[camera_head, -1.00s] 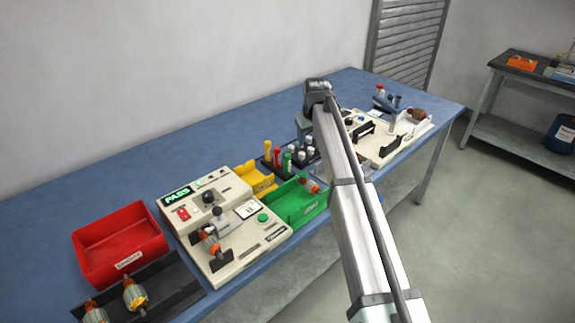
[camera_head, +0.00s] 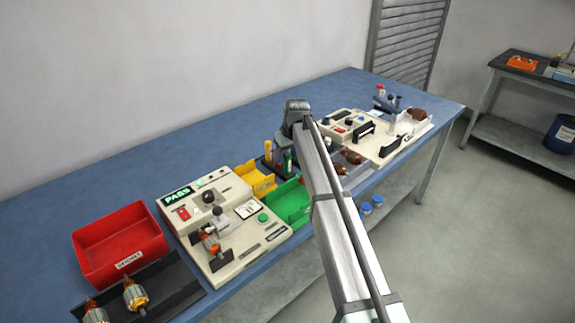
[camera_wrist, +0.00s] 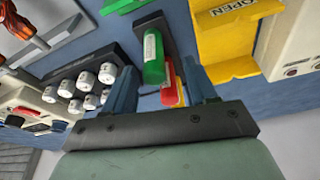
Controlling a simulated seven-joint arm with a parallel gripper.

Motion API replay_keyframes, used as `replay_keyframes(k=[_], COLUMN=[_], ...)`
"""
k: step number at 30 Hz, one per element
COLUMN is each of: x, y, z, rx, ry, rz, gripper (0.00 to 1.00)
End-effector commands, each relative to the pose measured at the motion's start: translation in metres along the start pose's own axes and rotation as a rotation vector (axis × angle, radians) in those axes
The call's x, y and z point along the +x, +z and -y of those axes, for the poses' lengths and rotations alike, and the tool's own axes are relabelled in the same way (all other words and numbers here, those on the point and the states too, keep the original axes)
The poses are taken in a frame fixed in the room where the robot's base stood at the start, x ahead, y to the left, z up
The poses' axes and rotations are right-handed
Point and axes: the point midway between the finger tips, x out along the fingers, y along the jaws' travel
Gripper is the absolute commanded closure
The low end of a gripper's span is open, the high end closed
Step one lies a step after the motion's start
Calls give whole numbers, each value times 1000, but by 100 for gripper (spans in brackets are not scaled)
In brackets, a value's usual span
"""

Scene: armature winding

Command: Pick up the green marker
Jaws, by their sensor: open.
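The green marker (camera_wrist: 153,58) stands in a dark holder (camera_wrist: 152,22) in the wrist view. A red marker (camera_wrist: 170,92) stands close by, with a yellow one partly hidden behind it. My gripper (camera_wrist: 161,75) is open and empty; its two blue fingers are either side of the markers in the picture, and the green marker shows between them, nearer the left finger. I cannot tell the depth between fingertips and marker. In the head view the green marker (camera_head: 287,162) shows only partly beside my arm, and my fingers are hidden.
A black rack of white-capped items (camera_wrist: 88,85) is left of the fingers. A yellow bin (camera_wrist: 232,42) marked OPEN is at the right. A green bin (camera_head: 291,204), a tester showing PASS (camera_head: 220,245) and a red bin (camera_head: 120,243) stand on the blue bench.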

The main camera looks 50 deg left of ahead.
Motion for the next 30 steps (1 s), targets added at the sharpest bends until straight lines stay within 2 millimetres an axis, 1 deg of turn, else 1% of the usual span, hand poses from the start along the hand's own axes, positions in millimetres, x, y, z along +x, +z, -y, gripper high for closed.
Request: replay_keyframes(k=[5, 12, 14, 17, 22, 23, 30], x=[11, 42, 48, 52, 51, 51, 51], y=[2, 4, 3, 3, 3, 4, 4], z=[-2, -6, -6, -6, -6, -6, -6], rx=[1, 1, 0, 0, 0, 0, 0], ry=[0, -1, -1, 0, 0, 0, 0], rz=[2, 2, 2, 0, 0, 0, 0], gripper=[43, 43, 43, 43, 43, 45, 68])
